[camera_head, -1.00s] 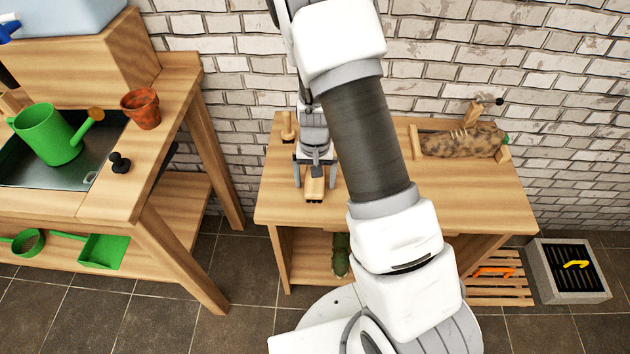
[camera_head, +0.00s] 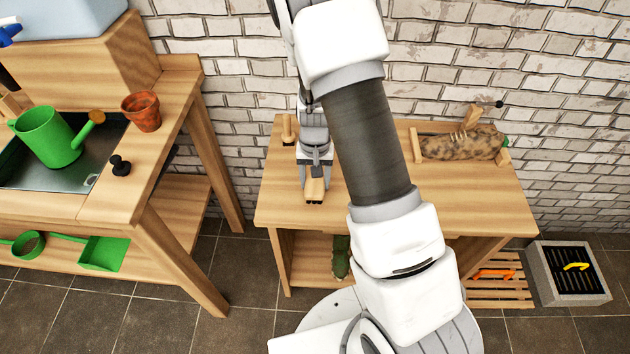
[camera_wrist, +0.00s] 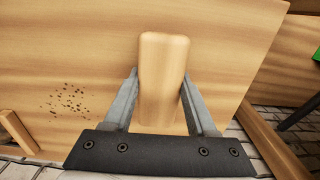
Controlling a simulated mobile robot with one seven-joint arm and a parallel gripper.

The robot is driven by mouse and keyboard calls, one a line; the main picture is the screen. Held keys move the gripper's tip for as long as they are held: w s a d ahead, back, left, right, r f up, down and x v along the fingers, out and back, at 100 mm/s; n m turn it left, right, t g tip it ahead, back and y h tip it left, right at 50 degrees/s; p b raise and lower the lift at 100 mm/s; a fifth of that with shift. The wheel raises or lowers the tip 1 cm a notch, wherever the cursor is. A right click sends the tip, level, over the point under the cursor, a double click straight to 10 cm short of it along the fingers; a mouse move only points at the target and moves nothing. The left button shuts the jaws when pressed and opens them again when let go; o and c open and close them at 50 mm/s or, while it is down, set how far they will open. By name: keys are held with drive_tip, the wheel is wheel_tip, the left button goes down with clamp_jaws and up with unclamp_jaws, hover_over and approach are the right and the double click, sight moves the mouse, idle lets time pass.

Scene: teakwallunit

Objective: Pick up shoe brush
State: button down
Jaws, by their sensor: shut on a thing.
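The shoe brush (camera_head: 315,190) is a small block of pale wood with dark bristles showing at its near end. It is over the left part of the wooden workbench (camera_head: 450,205). In the wrist view the brush (camera_wrist: 162,80) is a rounded wooden block between the two fingers. My gripper (camera_head: 315,178) points down at the brush, and in the wrist view its fingers (camera_wrist: 160,95) are shut on the brush's sides. I cannot tell whether the bristles touch the bench top.
A wooden peg-like piece (camera_head: 288,130) stands behind my gripper. A speckled roll in a wooden holder (camera_head: 462,145) is at the bench's right. A potting table (camera_head: 110,200) with a green watering can (camera_head: 48,135) stands left. The bench's front middle is bare.

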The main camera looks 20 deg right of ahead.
drive_tip(key=r, duration=0.2)
drive_tip(key=d+r, duration=0.1)
drive_tip(key=r, duration=0.1)
drive_tip(key=shift+w+d+r+p, duration=0.1)
drive_tip(key=shift+p, duration=0.25)
drive_tip(key=w+d+r, duration=0.1)
drive_tip(key=d+r, duration=0.5)
drive_tip(key=d, duration=0.4)
drive_tip(key=shift+w+d+p, duration=0.2)
drive_tip(key=shift+w+p, duration=0.05)
drive_tip(key=shift+p, duration=0.15)
